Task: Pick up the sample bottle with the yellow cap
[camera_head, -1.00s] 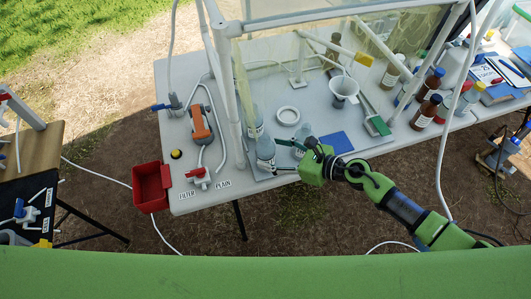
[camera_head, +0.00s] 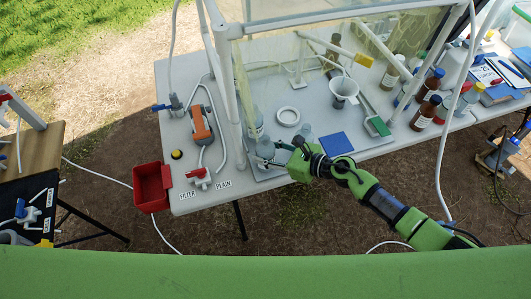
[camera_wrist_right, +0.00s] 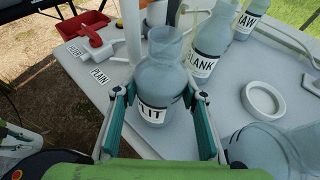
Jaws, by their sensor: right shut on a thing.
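My right gripper (camera_head: 278,156) is at the front left of the worktop, around a clear grey sample bottle (camera_head: 265,149). In the right wrist view its two teal fingers (camera_wrist_right: 160,108) press on either side of this bottle (camera_wrist_right: 160,75), which is upright. Its white label ends in "LIT", and no cap shows on its open-looking neck. A small yellow top (camera_head: 480,87) shows among the items at the far right; I cannot tell for sure that it is a bottle cap. My left gripper is not in view.
Bottles labelled BLANK (camera_wrist_right: 205,50) and RAW (camera_wrist_right: 242,18) stand behind. Another clear bottle (camera_wrist_right: 262,152) is close on the right. A white ring (camera_head: 288,116), a blue pad (camera_head: 336,143) and a frame post (camera_head: 232,125) are nearby. A red bin (camera_head: 152,186) hangs at the left edge.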

